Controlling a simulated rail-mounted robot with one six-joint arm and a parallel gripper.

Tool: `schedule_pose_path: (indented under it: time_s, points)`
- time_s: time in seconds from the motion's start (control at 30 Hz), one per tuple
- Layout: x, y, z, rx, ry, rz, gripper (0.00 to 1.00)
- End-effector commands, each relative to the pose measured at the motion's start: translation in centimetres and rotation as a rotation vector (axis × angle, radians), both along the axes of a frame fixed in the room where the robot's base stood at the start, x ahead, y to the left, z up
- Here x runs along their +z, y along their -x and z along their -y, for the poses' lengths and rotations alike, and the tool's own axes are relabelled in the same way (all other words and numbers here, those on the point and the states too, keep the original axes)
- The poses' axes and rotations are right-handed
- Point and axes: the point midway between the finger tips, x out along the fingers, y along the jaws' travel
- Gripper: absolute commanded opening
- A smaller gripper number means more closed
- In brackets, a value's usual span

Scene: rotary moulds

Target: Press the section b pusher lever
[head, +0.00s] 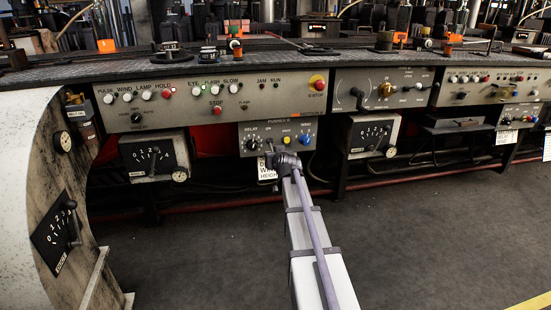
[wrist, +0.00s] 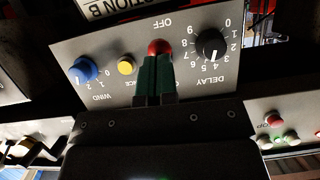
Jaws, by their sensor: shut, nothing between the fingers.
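The pusher B panel (head: 308,128) is a grey box under the bench in the head view, and my arm reaches up to it. In the upside-down wrist view the same panel (wrist: 112,58) carries a black delay dial (wrist: 211,44), a red-tipped control (wrist: 159,47), a yellow button (wrist: 126,65) and a blue knob (wrist: 84,68). The red-tipped control sits below the word OFF and looks like the lever. My gripper (wrist: 157,60) is shut and empty, its green fingertips right at the red tip. They hide the lever's body, and I cannot tell whether they touch it.
Another control panel (head: 215,92) with several buttons and a red stop knob runs above and left. Dial boxes stand at left (head: 155,155) and right (head: 370,136) of the pusher panel. The dark floor (head: 430,240) in front is clear.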

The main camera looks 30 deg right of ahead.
Motion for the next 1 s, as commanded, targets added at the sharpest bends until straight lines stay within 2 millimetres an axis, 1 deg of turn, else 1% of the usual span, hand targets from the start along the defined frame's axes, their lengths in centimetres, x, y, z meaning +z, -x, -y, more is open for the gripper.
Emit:
schedule_pose_path:
  time_s: [0.17,0.27,0.37,0.43,0.6,0.7,0.83,1.0]
  points:
    - [0.9,0.4,-0.2,0.001,0.0,0.0,0.0]
    - [2.2,1.2,-0.6,0.002,0.0,0.0,0.0]
    - [4.1,2.2,-1.1,0.004,0.0,0.0,0.0]
    - [3.8,3.9,-1.7,0.004,0.0,0.0,0.0]
    - [4.3,8.0,-3.0,0.004,0.0,0.0,0.0]
    - [4.6,10.0,-3.6,0.004,0.0,0.0,0.0]
    - [4.8,11.4,-4.1,0.005,0.0,-0.001,0.0]
    - [4.7,11.6,-4.1,0.005,0.0,-0.001,0.0]
